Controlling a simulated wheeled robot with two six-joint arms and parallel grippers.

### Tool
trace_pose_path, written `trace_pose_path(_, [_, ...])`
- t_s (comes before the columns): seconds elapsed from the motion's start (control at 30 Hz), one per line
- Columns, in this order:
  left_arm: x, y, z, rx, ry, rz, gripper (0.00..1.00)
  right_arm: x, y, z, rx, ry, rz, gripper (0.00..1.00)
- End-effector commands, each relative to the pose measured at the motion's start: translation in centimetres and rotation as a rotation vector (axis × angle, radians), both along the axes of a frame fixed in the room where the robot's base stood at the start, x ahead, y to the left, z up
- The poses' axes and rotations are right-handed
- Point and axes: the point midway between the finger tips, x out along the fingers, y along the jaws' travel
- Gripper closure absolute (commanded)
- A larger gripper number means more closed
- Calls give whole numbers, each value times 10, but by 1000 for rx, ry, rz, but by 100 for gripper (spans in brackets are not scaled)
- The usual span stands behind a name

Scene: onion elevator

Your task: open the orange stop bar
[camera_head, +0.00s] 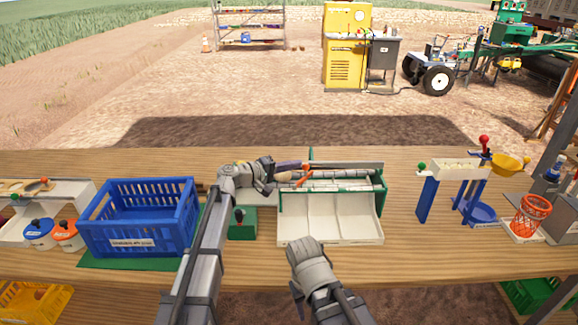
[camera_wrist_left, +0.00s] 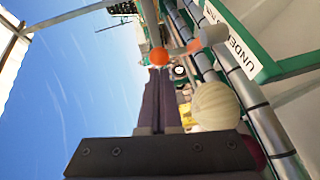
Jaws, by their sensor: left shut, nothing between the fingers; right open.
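The orange stop bar (camera_head: 303,174) shows as a short orange piece over the rollers of the sorter (camera_head: 330,186). In the left wrist view an orange ball (camera_wrist_left: 158,57) sits just beyond my left fingertips; a short bar seems to run from it to a round grey part (camera_wrist_left: 213,35). My left gripper (camera_head: 298,164) is shut and empty, its purplish fingers close to the orange piece; I cannot tell whether they touch. A pale onion (camera_wrist_left: 216,107) lies beside the fingers. My right gripper (camera_head: 305,245) is open, in front of the white trays; its fingertips are hard to make out.
White trays (camera_head: 330,220) front the sorter. A green block with a dark-knobbed lever (camera_head: 240,222) and a blue crate (camera_head: 145,220) stand left. A blue-legged stand (camera_head: 450,185) and an orange basket (camera_head: 530,215) stand right. The table between sorter and stand is clear.

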Motion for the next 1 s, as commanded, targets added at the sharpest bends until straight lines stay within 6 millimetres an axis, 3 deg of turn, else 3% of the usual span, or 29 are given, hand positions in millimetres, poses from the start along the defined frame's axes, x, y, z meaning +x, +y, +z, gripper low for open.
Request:
trace_pose_path(0.03, [8,-1,0,1,-1,-46,100,0,0,0,0,0,0,50])
trace_pose_path(0.2, [1,-11,0,0,-1,-66,100,0,0,0,0,0,0,50])
trace_pose_path(0.3, [6,-15,0,0,1,-169,100,0,0,0,0,0,0,50])
trace_pose_path(0.7, [-3,-30,0,0,-1,-473,100,0,0,0,0,0,0,50])
trace_pose_path(1.0, [-9,-34,0,1,-1,-465,100,0,0,0,0,0,0,50])
